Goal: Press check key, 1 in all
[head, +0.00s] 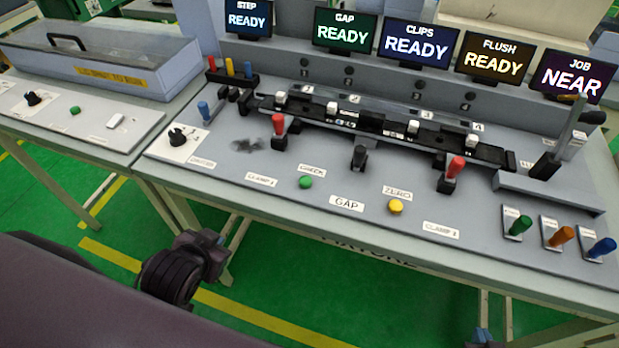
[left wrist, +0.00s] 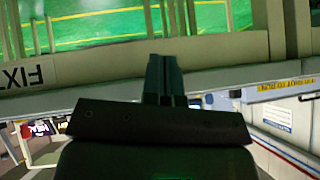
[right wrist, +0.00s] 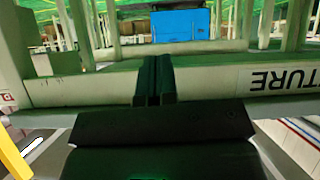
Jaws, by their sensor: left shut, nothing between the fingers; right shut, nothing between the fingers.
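The check key is a green round button (head: 306,182) on the grey bench top, just below the CHECK label (head: 312,170) in the head view. Nothing covers it. My left gripper (left wrist: 165,62) is shut and empty in the left wrist view, in front of the bench's front edge. My right gripper (right wrist: 154,64) is shut and empty in the right wrist view. In the head view, the part low at the right (head: 481,337) seems to be its tip, below the front edge. Both are well apart from the key. The key does not show in either wrist view.
A yellow ZERO button (head: 396,207) lies right of the key. Red clamp handles (head: 279,126) (head: 455,168) and a black lever (head: 359,156) stand behind. Screens (head: 345,31) at the back read READY, the JOB one (head: 571,76) NEAR. The bench front around the key is clear.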

